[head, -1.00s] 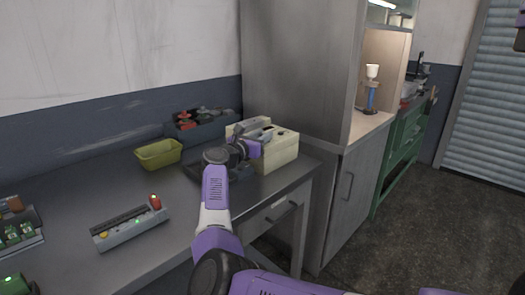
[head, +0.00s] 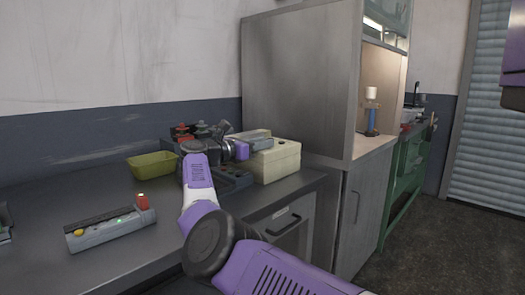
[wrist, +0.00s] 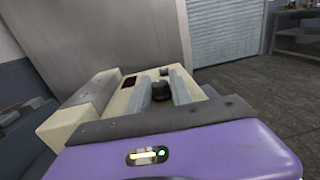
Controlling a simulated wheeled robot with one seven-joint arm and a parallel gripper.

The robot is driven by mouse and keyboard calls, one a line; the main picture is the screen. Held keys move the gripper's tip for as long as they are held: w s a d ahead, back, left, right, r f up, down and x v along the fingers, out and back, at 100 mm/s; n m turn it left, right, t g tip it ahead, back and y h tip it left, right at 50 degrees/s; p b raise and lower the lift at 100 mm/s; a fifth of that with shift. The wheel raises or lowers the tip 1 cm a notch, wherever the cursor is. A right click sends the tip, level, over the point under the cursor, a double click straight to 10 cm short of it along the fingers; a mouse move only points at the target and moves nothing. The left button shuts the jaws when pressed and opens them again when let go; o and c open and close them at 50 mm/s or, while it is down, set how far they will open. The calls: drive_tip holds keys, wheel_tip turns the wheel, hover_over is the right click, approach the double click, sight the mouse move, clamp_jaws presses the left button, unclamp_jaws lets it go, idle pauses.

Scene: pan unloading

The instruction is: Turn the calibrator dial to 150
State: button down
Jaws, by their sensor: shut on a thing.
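The calibrator is a cream box (head: 279,161) at the right end of the bench, with a dark red display (wrist: 130,80) on its face in the wrist view. A black round dial (wrist: 159,91) stands on that face. My gripper (wrist: 160,88) is shut on the dial, one grey finger on each side of it. In the head view my gripper (head: 256,140) lies across the top of the box and hides the dial. The dial's marks and the display's reading are too small to read.
A grey device (head: 110,228) with a red lamp and a yellow-green bin (head: 153,165) stand left on the bench. A blue-grey box with red and black knobs sits behind my arm. A tall grey cabinet (head: 300,75) rises close behind the calibrator.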

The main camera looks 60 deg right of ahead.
idle(0.4)
drive_tip(key=c, duration=1.2)
unclamp_jaws()
drive_tip(key=shift+d, duration=0.1)
drive_tip(key=shift+o, duration=0.2)
drive_tip(key=v, duration=0.7)
drive_tip(key=shift+a+p, duration=0.35)
drive_tip(key=shift+a, duration=0.05)
